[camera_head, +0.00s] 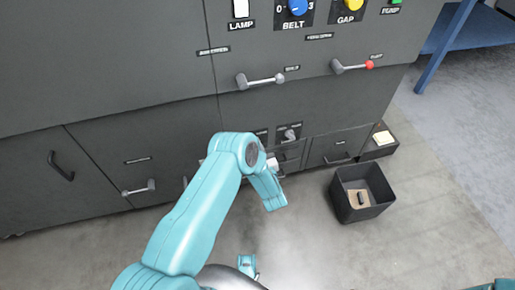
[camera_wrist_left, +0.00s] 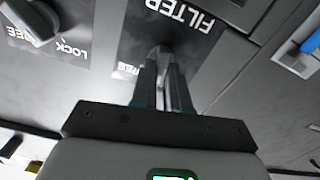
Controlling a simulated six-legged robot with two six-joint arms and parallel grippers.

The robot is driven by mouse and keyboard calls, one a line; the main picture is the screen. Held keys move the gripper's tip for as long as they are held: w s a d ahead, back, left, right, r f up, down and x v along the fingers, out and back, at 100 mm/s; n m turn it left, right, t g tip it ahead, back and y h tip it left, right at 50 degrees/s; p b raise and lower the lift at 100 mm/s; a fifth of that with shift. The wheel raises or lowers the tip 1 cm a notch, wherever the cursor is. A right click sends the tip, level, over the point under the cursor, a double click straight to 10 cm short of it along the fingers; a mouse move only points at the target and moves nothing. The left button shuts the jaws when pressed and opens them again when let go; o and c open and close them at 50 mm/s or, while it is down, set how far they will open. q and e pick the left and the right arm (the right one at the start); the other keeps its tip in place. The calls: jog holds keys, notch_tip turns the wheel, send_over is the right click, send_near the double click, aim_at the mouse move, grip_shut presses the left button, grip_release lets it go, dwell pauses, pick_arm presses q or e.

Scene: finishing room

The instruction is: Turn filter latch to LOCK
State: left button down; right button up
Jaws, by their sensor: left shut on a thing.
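The filter panel (camera_wrist_left: 190,30), a dark plate lettered FILTER, shows upside down in the left wrist view. My left gripper (camera_wrist_left: 164,74) is shut on the filter latch (camera_wrist_left: 162,56), a grey grip in front of this plate. The fingers hide most of the latch and part of its lettering, so its exact angle is hard to tell. "REE" shows beside the fingers. In the head view, my left arm hides the gripper and the latch; part of the filter panel (camera_head: 262,132) shows above the arm. My right gripper is not in view.
A second latch (camera_wrist_left: 32,20), beside LOCK and partly cut-off lettering, is close by; in the head view it (camera_head: 290,135) is right of my arm. Grey levers (camera_head: 260,82) and a red-tipped lever (camera_head: 352,67) stick out above. A black bin (camera_head: 345,207) stands on the floor.

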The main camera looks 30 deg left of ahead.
pick_arm(q)
jog(key=n, duration=0.6)
jog(key=shift+s+f+b, duration=0.1)
jog(key=shift+s+b, duration=0.05)
jog(key=shift+b, duration=0.25)
jog(key=shift+n, duration=0.4)
jog(key=c, duration=1.1)
grip_release()
jog(key=shift+p+v, duration=2.4)
jog(key=shift+v, duration=5.7)
jog(key=shift+s, duration=0.1)
